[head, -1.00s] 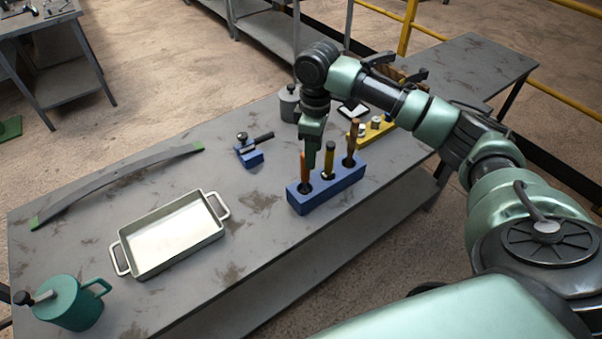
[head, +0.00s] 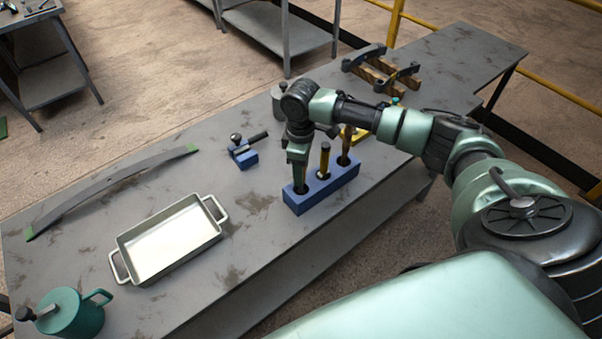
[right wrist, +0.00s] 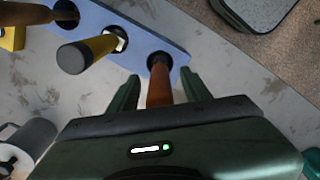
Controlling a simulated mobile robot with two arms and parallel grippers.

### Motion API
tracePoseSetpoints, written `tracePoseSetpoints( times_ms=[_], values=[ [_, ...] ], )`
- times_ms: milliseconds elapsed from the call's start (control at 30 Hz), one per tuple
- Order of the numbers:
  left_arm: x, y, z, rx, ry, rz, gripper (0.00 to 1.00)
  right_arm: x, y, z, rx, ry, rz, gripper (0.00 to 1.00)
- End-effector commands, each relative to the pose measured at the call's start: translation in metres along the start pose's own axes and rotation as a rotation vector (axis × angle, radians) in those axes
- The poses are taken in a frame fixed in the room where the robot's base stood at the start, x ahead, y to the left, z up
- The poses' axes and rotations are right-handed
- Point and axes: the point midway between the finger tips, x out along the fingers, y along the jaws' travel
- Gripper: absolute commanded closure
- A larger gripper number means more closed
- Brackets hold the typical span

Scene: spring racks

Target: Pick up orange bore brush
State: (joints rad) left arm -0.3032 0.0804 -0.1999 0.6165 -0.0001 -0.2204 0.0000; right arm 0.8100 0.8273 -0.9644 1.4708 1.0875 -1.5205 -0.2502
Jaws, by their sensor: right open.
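The orange bore brush (right wrist: 160,88) stands in the end hole of the blue rack (head: 322,192), which also shows in the right wrist view (right wrist: 135,33). My right gripper (head: 299,184) is open and points down over that end of the rack. In the right wrist view its two fingers stand on either side of the brush's orange handle, with the handle between them. In the head view the gripper hides the brush. The brush's lower part is hidden in the rack. My left gripper is not in view.
A yellow-handled tool (head: 324,160) and a brown-handled tool (head: 345,147) stand in the same rack, close beside the gripper.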

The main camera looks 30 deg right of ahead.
Motion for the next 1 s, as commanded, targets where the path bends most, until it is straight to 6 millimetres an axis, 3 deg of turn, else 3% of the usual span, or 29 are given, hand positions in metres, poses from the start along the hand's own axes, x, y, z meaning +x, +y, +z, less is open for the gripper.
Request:
tracePoseSetpoints(
  times_ms=[167,333,367,767,1000],
  values=[
    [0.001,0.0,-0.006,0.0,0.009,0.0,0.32,0.001,0.0,0.0,0.0,0.0,0.001,0.51],
    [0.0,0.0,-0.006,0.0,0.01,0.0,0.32,0.0,0.0,0.0,0.0,0.0,0.001,0.96],
    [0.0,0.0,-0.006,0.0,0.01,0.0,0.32,0.0,0.0,0.0,0.0,0.0,0.001,1.0],
    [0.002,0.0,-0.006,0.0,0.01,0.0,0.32,-0.004,0.001,-0.001,0.001,0.002,0.002,1.0],
    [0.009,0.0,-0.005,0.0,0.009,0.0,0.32,-0.032,0.001,-0.001,-0.001,0.004,0.004,1.0]
  ],
)
